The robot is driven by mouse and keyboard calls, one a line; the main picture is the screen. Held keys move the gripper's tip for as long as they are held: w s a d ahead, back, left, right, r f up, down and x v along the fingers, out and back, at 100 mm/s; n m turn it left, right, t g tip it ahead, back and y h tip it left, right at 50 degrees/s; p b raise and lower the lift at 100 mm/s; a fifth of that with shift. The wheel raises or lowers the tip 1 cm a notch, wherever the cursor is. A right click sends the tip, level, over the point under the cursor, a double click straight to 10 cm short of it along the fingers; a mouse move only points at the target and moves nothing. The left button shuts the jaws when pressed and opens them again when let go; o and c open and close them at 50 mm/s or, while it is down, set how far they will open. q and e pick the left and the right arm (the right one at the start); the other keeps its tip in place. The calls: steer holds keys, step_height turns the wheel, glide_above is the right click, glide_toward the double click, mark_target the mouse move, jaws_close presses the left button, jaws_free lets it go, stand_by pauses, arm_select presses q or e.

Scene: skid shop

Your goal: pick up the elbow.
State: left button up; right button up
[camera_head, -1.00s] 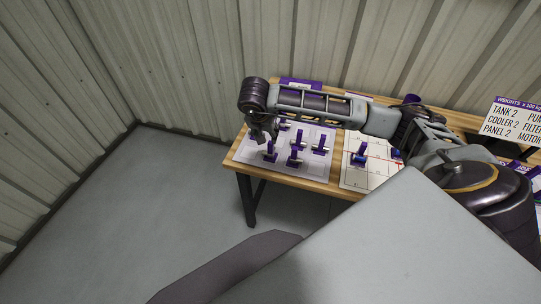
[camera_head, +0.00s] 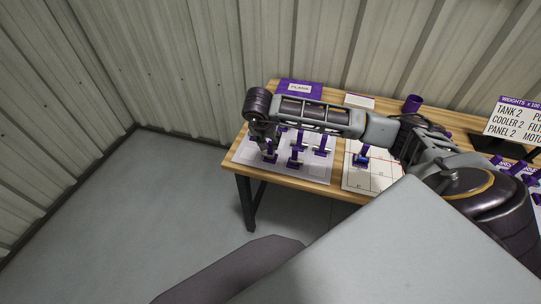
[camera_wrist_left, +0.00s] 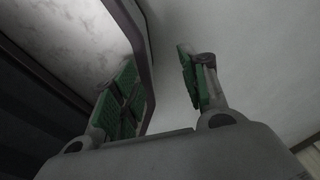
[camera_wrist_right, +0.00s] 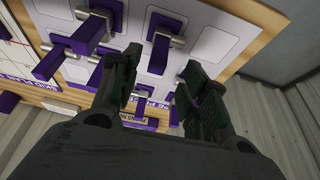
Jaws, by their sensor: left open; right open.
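Several purple fittings with metal stubs stand on a white sheet (camera_head: 312,177) at the left end of the wooden bench. They look alike, and I cannot tell for sure which is the elbow. My right gripper (camera_head: 265,144) is open above the sheet's left part, close to one purple fitting (camera_head: 270,157). In the right wrist view, a purple fitting with a metal stub (camera_wrist_right: 159,53) shows beyond and between the open fingers (camera_wrist_right: 162,68); I see no clear contact. My left gripper (camera_wrist_left: 160,75) is open and empty in the left wrist view. It is outside the head view.
Other fittings (camera_head: 320,151) stand close to the right gripper. A gridded sheet (camera_head: 374,178) with a purple piece lies to the right. A purple sign (camera_head: 300,88), a purple cup (camera_head: 412,103) and a weights board (camera_head: 512,120) stand farther back. Ribbed metal walls (camera_head: 180,60) enclose the bench.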

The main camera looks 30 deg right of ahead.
mark_target(270, 143)
steer(key=shift+w+d+f, duration=0.1)
steer(key=shift+d+f, duration=0.1)
steer(key=shift+f, duration=0.25)
steer(key=shift+b+x, duration=0.65)
steer(key=shift+x, duration=0.3)
steer(key=shift+d+f, duration=0.2)
steer(key=shift+f, duration=0.1)
steer(key=shift+w+d+f+b, duration=0.15)
steer(key=shift+d+f+b, duration=0.05)
steer(key=shift+f+b, duration=0.35)
steer(key=shift+f, duration=0.15)
steer(key=shift+d, duration=0.1)
steer(key=shift+c, duration=0.4)
arm_select(q)
steer(key=shift+a+f, duration=1)
steer(key=shift+f, duration=0.1)
arm_select(e)
jaws_close()
